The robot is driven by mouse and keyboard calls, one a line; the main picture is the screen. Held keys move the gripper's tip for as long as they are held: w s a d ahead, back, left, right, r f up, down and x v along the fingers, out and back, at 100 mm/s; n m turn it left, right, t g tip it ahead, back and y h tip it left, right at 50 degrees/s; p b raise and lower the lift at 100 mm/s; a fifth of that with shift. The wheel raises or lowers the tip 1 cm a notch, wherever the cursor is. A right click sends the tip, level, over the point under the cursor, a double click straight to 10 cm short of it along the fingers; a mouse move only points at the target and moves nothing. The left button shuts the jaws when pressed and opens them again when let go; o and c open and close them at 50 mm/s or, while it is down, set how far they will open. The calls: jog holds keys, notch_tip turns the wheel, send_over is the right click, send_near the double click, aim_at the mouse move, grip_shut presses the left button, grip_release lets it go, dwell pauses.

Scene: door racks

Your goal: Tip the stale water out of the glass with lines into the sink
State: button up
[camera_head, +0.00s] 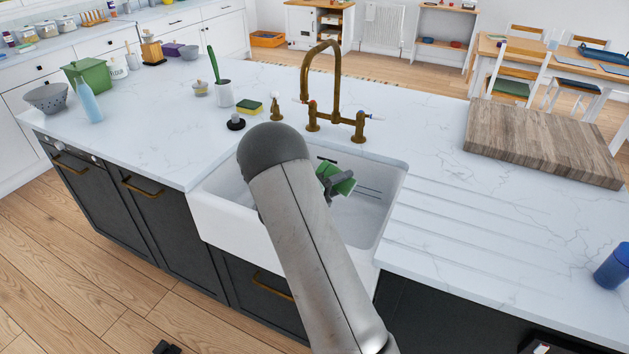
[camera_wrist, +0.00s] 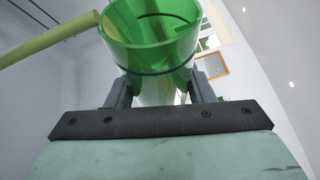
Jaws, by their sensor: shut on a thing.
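A green see-through glass (camera_head: 345,186) is over the white sink (camera_head: 222,216), tilted well over. In the wrist view the glass (camera_wrist: 150,55) shows its open rim and a dark line around it. My gripper (camera_head: 333,182) is shut on it, with one grey finger on each side in the wrist view (camera_wrist: 160,92). A yellow-green rod-like shape (camera_wrist: 48,42) runs from the rim off to the left; it looks like a stream of liquid, but I cannot tell surely. How much water is inside is unclear. My arm hides part of the sink.
A brass tap (camera_head: 334,85) stands behind the sink. A sponge (camera_head: 250,106), a soap pump (camera_head: 276,108) and a white brush holder (camera_head: 224,94) stand behind it on the left. A wooden board (camera_head: 540,140) and a blue cup (camera_head: 612,267) are on the right. The grooved drainer is clear.

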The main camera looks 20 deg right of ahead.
jog(key=shift+w+a+r+n+p, duration=0.15)
jog(key=shift+w+r+n+p, duration=0.1)
jog(key=shift+r+n+p, duration=0.25)
jog(key=shift+w+a+r+n+h+p, duration=0.15)
jog(key=shift+r+n+h+p, duration=0.35)
jog(key=shift+n+p, duration=0.8)
dwell(0.5)
